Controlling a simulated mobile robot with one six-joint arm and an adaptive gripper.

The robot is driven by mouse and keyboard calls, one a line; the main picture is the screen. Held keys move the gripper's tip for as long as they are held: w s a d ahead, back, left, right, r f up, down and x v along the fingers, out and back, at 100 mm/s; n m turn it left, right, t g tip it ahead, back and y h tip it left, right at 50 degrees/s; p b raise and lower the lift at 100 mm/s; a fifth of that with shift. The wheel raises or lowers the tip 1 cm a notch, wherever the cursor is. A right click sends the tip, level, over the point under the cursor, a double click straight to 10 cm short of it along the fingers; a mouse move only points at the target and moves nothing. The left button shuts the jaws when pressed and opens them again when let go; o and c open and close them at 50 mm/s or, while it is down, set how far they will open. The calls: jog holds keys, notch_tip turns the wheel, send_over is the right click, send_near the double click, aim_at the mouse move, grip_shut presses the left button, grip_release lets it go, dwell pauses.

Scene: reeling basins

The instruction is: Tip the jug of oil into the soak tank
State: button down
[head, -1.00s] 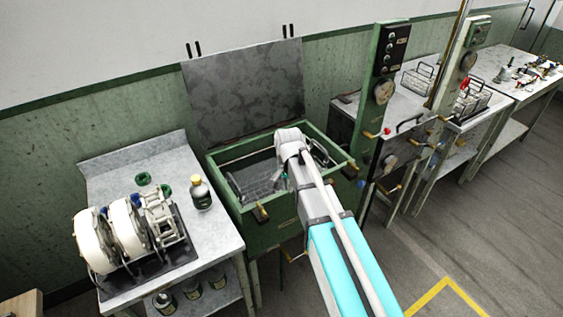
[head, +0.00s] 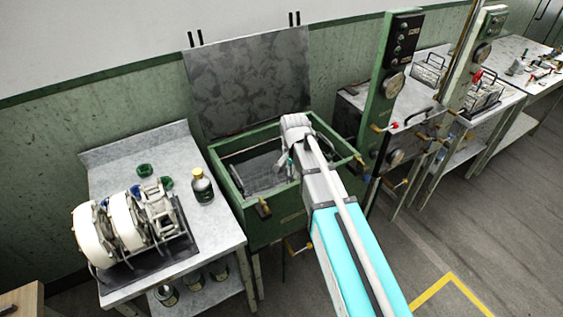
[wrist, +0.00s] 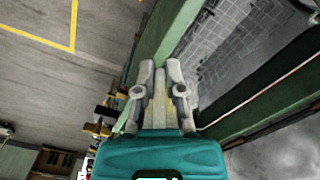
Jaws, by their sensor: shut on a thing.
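The soak tank (head: 230,189) appears to be the open green tank with a wire-mesh floor or basket (head: 262,170) inside. My gripper (wrist: 160,72) is over the tank's right part in the head view, where my wrist hides its fingers. In the wrist view it is shut on a narrow pale-yellow thing (wrist: 160,100), with the tank's green rim just beyond. I cannot tell whether this is part of a jug. A dark bottle (head: 203,188) with a pale label and yellowish cap stands upright on the left bench, apart from my gripper.
The tank's grey lid (head: 248,80) stands raised against the wall. The left bench (head: 180,137) holds a white reel machine (head: 125,225) and green rings (head: 145,170). A green post (head: 378,100) with gauges stands right of the tank. Open floor (head: 470,230) lies at right.

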jog(key=shift+a+f, duration=0.1)
jog(key=shift+f, duration=0.05)
jog(key=shift+w+a+f+b, duration=0.3)
jog(key=shift+a+f+b, duration=0.1)
jog(key=shift+b, duration=0.15)
jog(key=w+a+f+n+b, duration=0.2)
jog(key=a+f+n+b, duration=0.1)
jog(key=a+f+b, duration=0.2)
jog(key=w+a+f+n+b, duration=0.2)
jog(key=a+f+n+b, duration=0.2)
jog(key=a, duration=0.5)
jog(key=shift+w+f+b, duration=0.35)
jog(key=shift+f+b, duration=0.85)
jog(key=shift+f, duration=0.05)
jog(key=shift+d, duration=0.1)
jog(key=d+r+g+y+b, duration=0.1)
jog(key=d+r+y+b, duration=0.3)
jog(key=y, duration=0.9)
jog(key=shift+w+r+g+y+b, duration=0.15)
jog(key=shift+r+g+y+b, duration=0.2)
jog(key=shift+r, duration=1.15)
